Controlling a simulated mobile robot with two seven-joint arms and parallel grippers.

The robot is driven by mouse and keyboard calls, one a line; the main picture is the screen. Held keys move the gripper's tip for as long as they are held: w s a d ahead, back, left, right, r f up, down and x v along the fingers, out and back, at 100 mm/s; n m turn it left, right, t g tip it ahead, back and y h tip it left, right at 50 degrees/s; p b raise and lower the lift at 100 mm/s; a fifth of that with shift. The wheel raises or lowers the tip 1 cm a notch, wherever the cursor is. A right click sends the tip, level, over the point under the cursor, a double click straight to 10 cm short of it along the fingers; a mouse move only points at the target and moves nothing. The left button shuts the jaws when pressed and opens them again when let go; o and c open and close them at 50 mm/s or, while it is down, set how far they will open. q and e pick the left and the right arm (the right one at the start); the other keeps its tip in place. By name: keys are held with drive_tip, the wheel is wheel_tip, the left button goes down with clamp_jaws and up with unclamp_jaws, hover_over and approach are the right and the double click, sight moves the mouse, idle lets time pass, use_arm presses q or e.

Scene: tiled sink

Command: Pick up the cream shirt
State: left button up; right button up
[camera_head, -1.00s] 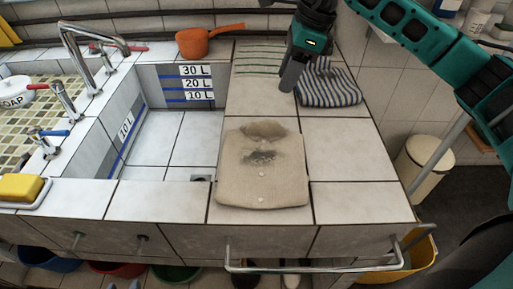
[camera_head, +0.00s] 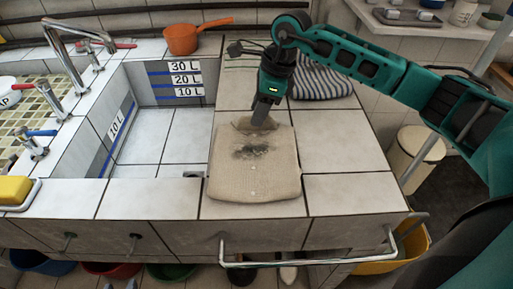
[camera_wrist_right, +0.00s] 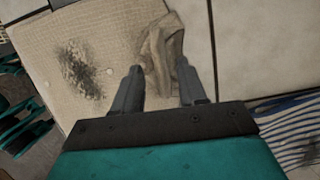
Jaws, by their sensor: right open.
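The cream shirt (camera_head: 255,178) lies folded flat on the white tiled counter to the right of the sink, with dark stains near its far part. My right gripper (camera_head: 262,118) points down at the shirt's far edge in the head view. In the right wrist view, the two fingers of my right gripper (camera_wrist_right: 160,85) are apart, with a bunched fold of the cream shirt (camera_wrist_right: 165,50) between and just beyond them. A dark stain shows on the shirt to the left. I cannot tell whether the fingertips touch the cloth. My left gripper is not in view.
A striped blue and white cloth (camera_head: 322,80) lies behind my right gripper. The empty tiled sink basin (camera_head: 165,135) is to the left, with an orange pot (camera_head: 190,38) at its back edge. A metal rail (camera_head: 300,262) runs along the counter front.

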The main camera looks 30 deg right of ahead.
clamp_jaws()
idle(0.6)
